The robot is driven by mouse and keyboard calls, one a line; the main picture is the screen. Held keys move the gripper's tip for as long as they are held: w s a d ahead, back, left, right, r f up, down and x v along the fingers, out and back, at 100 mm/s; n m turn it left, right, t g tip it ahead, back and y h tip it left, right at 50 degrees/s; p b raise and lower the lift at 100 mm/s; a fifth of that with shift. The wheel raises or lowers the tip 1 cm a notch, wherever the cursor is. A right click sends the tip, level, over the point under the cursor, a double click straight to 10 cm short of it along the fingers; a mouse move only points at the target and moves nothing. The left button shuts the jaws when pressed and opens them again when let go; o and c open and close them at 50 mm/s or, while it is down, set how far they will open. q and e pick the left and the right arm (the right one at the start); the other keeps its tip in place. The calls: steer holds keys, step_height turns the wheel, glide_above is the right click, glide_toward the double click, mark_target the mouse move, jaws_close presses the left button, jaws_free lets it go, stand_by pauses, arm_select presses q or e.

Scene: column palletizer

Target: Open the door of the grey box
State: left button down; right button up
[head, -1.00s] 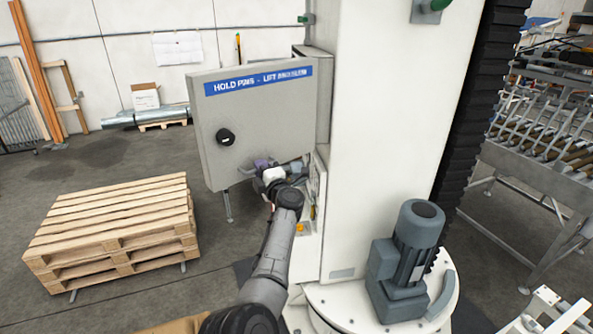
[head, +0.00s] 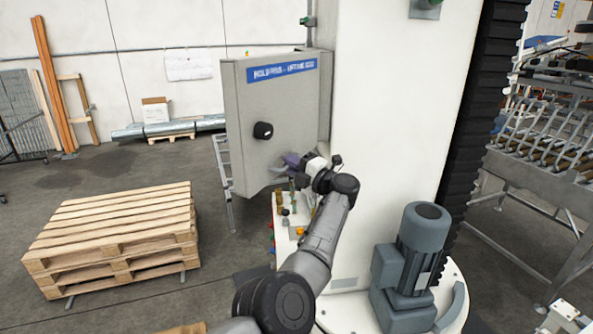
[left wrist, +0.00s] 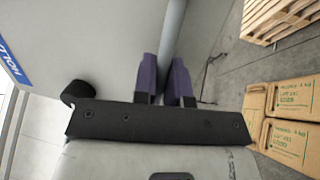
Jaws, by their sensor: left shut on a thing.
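The grey box door (head: 285,100) is a flat panel with a blue label (head: 282,70) along its top and a black knob (head: 263,130) at mid-height. It stands at an angle beside the white column. My left gripper (head: 291,161) is at the door's lower part, shut on its grey bar handle (head: 262,180). In the left wrist view, the purple fingers of my left gripper (left wrist: 168,82) close around the grey bar (left wrist: 172,35), and the door face (left wrist: 90,40) fills the left. The box's inside is hidden. My right gripper is out of view.
A wooden pallet stack (head: 115,235) stands on the floor at left. A white column (head: 390,130) with a grey motor (head: 420,250) is close on the right. Small coloured controls (head: 290,210) sit below the door. Cardboard boxes (left wrist: 290,120) lie at the right in the left wrist view.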

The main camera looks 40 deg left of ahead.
arm_select(q)
steer(key=shift+f, duration=0.1)
stand_by(0.3)
steer(key=c, duration=1.2)
jaws_free()
steer(key=shift+o, duration=0.2)
steer(key=d+f+b, duration=0.2)
steer(key=d+b, duration=0.1)
steer(key=d, duration=1)
steer(key=shift+d+f, duration=0.15)
steer(key=shift+d, duration=0.15)
